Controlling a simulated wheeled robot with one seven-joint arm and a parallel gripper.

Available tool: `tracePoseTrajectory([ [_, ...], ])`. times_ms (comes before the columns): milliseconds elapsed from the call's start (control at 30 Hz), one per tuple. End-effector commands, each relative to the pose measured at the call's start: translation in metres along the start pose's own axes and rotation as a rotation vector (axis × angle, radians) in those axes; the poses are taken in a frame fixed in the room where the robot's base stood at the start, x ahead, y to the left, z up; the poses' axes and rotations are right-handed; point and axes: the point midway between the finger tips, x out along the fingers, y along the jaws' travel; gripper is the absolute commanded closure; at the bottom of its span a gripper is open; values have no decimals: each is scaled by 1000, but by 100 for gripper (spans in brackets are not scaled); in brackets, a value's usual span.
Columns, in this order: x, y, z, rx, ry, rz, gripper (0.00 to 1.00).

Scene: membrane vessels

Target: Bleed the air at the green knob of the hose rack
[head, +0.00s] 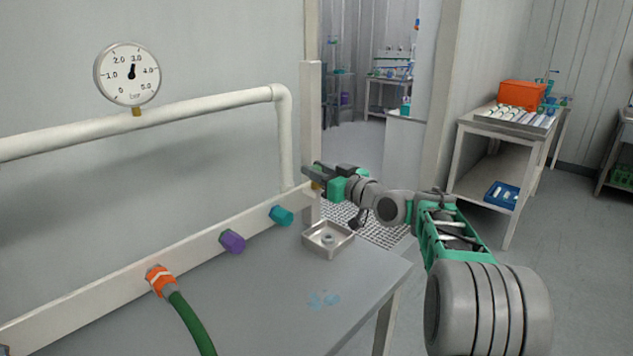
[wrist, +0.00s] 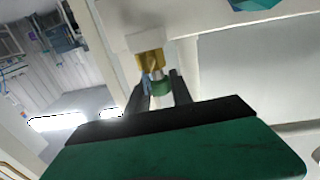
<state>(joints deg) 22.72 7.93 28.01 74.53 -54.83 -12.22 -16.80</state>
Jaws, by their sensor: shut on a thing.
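The hose rack is a pale rail (head: 95,307) along the wall. At its right end, my gripper (head: 316,180) reaches a brass fitting (head: 316,185). In the wrist view, my two dark fingers (wrist: 161,92) are shut on the green knob (wrist: 160,87), which sits below the brass fitting (wrist: 150,60). The fingers partly cover the knob, and it is hidden in the head view. A square metal cup (head: 328,250) stands on the bench below and slightly right of the fitting.
A teal cap (head: 281,215), a purple cap (head: 232,241) and an orange coupling (head: 158,280) with a green hose (head: 190,322) line the rail. A white pipe (head: 200,108) runs above. The grey bench top (head: 270,310) is mostly clear. A cart (head: 500,140) stands at right.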

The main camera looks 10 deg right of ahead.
Motion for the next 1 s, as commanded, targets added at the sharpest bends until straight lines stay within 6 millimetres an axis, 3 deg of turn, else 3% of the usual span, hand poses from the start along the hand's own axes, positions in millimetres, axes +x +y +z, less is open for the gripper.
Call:
tracePoseTrajectory([
  [333, 1, 2, 0, 1, 0, -139, 100],
  [867, 2, 0, -1, 2, 1, -163, 100],
  [900, 2, 0, -1, 2, 1, -163, 70],
  [1000, 2, 0, -1, 2, 0, -163, 62],
])
